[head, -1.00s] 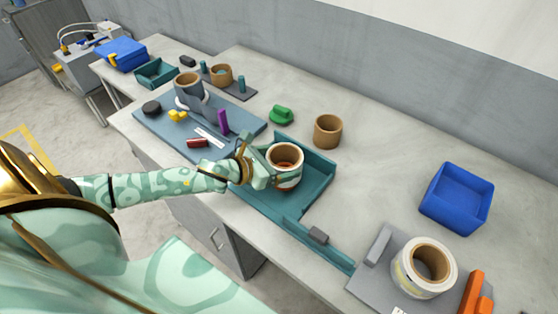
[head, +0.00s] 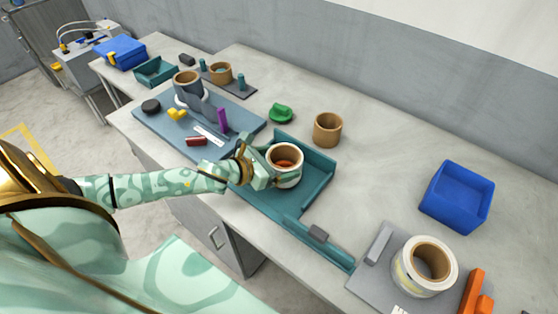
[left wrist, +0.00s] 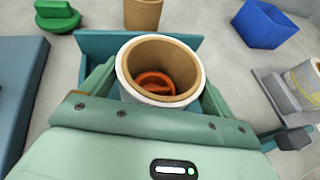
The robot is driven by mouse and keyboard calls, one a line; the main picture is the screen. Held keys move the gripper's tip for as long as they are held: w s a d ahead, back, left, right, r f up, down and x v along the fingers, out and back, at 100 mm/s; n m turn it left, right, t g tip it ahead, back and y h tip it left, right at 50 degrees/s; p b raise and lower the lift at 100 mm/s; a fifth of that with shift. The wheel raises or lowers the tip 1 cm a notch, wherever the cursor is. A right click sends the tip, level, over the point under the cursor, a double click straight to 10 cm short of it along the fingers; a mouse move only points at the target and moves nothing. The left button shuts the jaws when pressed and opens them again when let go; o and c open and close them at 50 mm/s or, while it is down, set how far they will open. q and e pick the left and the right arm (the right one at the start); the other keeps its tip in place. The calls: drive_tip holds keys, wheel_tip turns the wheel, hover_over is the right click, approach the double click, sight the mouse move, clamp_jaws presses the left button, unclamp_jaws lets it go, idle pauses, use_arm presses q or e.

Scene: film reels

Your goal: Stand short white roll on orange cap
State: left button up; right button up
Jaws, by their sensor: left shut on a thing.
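The short white roll (head: 291,182) has a brown core and stands roughly upright over the teal tray (head: 322,184). My left gripper (head: 279,172) is shut on it, with a finger on each side, as the left wrist view (left wrist: 157,92) also shows. The orange cap (head: 284,164) shows inside the roll's bore, and in the left wrist view (left wrist: 155,84) it sits deep in the core. The roll surrounds the cap from above; its lower edge is hidden, so I cannot tell whether it rests. My right gripper is not in view.
A brown ring (head: 328,130) and a green piece (head: 281,113) lie behind the tray. A blue bin (head: 456,197) stands right, near another white roll (head: 402,274) on a grey plate. A blue-grey board (head: 160,122) with small parts lies left.

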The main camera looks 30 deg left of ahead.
use_arm(q)
drive_tip(key=shift+f, duration=0.1)
drive_tip(key=o, duration=0.8)
drive_tip(key=shift+o, duration=0.2)
drive_tip(key=p+v, duration=0.5)
drive_tip(key=v, duration=0.6)
drive_tip(key=shift+a, duration=0.1)
